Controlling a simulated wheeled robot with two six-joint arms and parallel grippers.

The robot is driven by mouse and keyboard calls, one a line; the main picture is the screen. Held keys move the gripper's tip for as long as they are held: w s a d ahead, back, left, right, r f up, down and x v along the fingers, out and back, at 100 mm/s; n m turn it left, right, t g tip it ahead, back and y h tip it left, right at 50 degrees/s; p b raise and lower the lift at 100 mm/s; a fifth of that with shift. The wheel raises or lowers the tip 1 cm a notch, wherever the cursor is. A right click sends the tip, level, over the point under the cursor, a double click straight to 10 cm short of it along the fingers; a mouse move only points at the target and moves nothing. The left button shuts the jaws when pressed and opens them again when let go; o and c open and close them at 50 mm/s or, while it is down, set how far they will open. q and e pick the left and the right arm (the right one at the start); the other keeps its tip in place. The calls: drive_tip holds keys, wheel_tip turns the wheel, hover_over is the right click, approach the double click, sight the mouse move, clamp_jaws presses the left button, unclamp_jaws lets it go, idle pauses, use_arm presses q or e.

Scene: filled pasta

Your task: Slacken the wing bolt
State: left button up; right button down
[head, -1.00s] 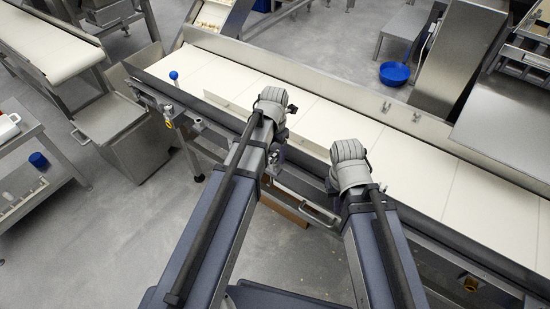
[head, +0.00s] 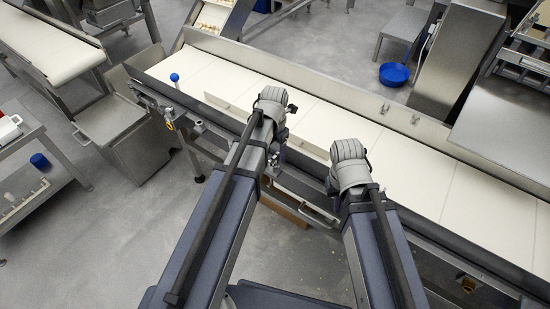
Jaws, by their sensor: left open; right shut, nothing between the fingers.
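I cannot make out the wing bolt for certain. Small metal fittings (head: 385,108) stand on the conveyor's far side rail, and a small bracket (head: 198,127) sits on the near frame at the left, beside a yellow-marked part (head: 169,125). My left gripper (head: 271,107) is over the conveyor's near edge, pointing down and away. It is open, with its fingers mostly hidden by the wrist. My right gripper (head: 349,165) is to its right, over the near edge too. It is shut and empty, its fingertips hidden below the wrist.
The pale conveyor belt (head: 430,174) runs from upper left to lower right.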

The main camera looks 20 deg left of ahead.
use_arm(q)
drive_tip(key=shift+r+p, duration=2.5)
drive_tip(key=shift+r, duration=0.35)
wheel_tip(320, 180, up, 8)
drive_tip(key=p, duration=0.8)
drive_tip(key=shift+f, duration=0.1)
drive_tip(key=s+d+m, duration=0.5)
drive_tip(key=s+m, duration=0.2)
drive_tip(key=m, duration=1)
drive_tip(key=s+d+m+y, duration=0.1)
drive_tip(key=s+d+m, duration=0.4)
drive_tip(key=m, duration=1.3)
drive_tip(key=shift+s+d, duration=0.25)
drive_tip(key=shift+s, duration=0.9)
